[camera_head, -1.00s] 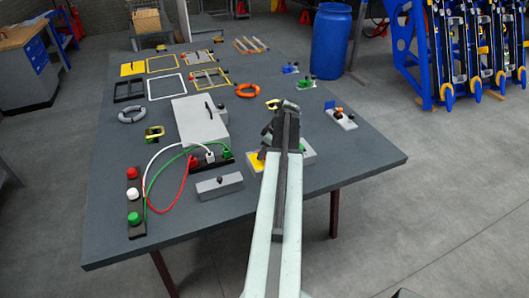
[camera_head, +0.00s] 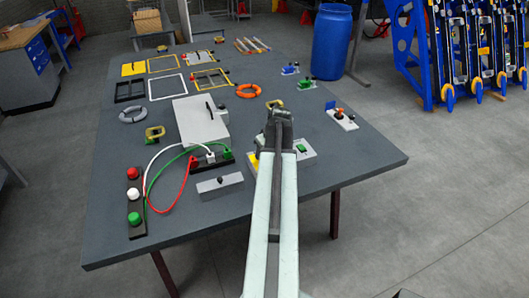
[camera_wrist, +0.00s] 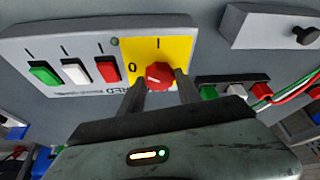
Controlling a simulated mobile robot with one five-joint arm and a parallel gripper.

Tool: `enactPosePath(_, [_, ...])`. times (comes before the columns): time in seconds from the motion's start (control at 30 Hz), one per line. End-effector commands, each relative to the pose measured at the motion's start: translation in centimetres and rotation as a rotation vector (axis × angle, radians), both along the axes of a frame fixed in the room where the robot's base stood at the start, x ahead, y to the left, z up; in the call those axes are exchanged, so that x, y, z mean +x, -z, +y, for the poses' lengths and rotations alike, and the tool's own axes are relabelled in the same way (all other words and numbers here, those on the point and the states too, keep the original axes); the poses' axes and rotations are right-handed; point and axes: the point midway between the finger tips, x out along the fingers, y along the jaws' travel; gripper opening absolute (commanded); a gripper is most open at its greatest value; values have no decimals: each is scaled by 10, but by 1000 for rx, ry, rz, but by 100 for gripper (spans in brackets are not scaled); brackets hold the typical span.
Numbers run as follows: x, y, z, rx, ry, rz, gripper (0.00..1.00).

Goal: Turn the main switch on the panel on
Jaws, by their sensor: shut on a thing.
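The panel is a light grey plate (camera_wrist: 50,45) in the wrist view, with a yellow field at its right end. The main switch is a red rotary knob (camera_wrist: 159,76) on that yellow field, with an "I" mark above it and an "0" mark to its left. My gripper (camera_wrist: 161,88) has one finger on each side of the knob and is shut on it. Green, white and red rocker switches (camera_wrist: 75,71) sit left of the knob on the panel. In the head view my gripper (camera_head: 275,118) covers most of the panel (camera_head: 308,158), and the knob is hidden.
A grey box with a black knob (camera_head: 220,185) lies left of the panel. Beyond it is a socket strip with green, white and red cables (camera_head: 185,180). A small plate with an orange knob (camera_head: 341,116) is on the right. The right front of the table (camera_head: 350,165) is clear.

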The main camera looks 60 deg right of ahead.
Motion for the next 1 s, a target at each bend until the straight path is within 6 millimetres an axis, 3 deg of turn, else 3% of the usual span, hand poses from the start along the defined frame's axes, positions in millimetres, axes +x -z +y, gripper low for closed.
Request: enactPosePath(1.0, [4,0,4,1,886,3,0])
